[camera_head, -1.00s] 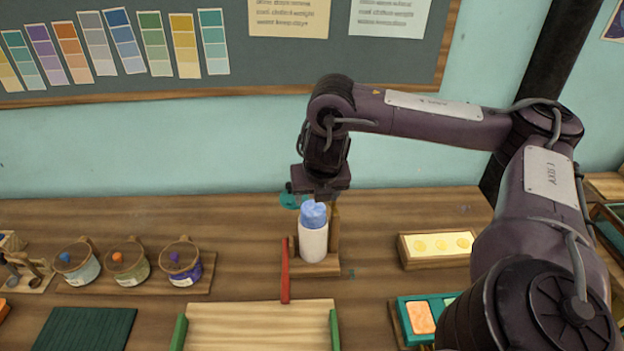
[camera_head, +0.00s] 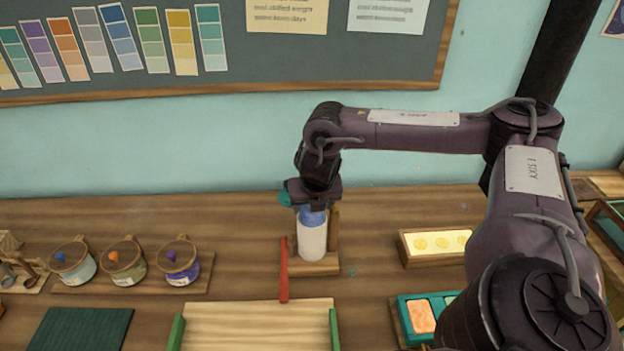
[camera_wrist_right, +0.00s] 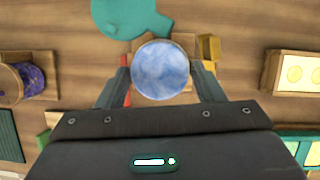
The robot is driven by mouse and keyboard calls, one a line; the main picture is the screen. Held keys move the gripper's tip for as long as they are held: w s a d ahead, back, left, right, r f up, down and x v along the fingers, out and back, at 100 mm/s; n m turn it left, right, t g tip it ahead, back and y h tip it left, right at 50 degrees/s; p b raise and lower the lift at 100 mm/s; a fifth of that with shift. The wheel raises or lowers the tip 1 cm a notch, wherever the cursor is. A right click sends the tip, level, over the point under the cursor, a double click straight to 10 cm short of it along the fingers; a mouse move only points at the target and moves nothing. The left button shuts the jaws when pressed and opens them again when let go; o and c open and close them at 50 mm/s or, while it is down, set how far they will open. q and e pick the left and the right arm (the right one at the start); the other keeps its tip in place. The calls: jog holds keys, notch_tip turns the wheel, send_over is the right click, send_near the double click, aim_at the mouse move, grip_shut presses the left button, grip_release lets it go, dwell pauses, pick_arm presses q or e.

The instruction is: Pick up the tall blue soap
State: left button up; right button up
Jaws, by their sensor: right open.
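The tall blue soap (camera_head: 312,216) stands upright with its lower part in a white wrap or sleeve (camera_head: 312,242), on a small wooden stand (camera_head: 318,268). In the right wrist view its round marbled blue top (camera_wrist_right: 160,70) sits between the two fingers. My right gripper (camera_wrist_right: 160,88) is open, pointing down over the soap, with a finger on either side. In the head view the right gripper (camera_head: 312,205) hides the soap's top. I cannot tell whether the fingers touch it. My left gripper is not in view.
Lidded jars (camera_head: 178,262) stand at left, a yellow soap box (camera_head: 404,248) at right. A wooden tray (camera_head: 258,325) with green sides lies in front. A teal object (camera_wrist_right: 130,16) lies behind the soap.

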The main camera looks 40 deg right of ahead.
jog(key=c, duration=0.7)
jog(key=shift+c, duration=0.2)
jog(key=shift+r, duration=0.1)
jog(key=shift+r, duration=0.55)
notch_tip(320, 180, up, 4)
jog(key=shift+b, duration=0.45)
notch_tip(320, 180, up, 15)
jog(key=p, duration=1.1)
jog(key=shift+f, duration=0.15)
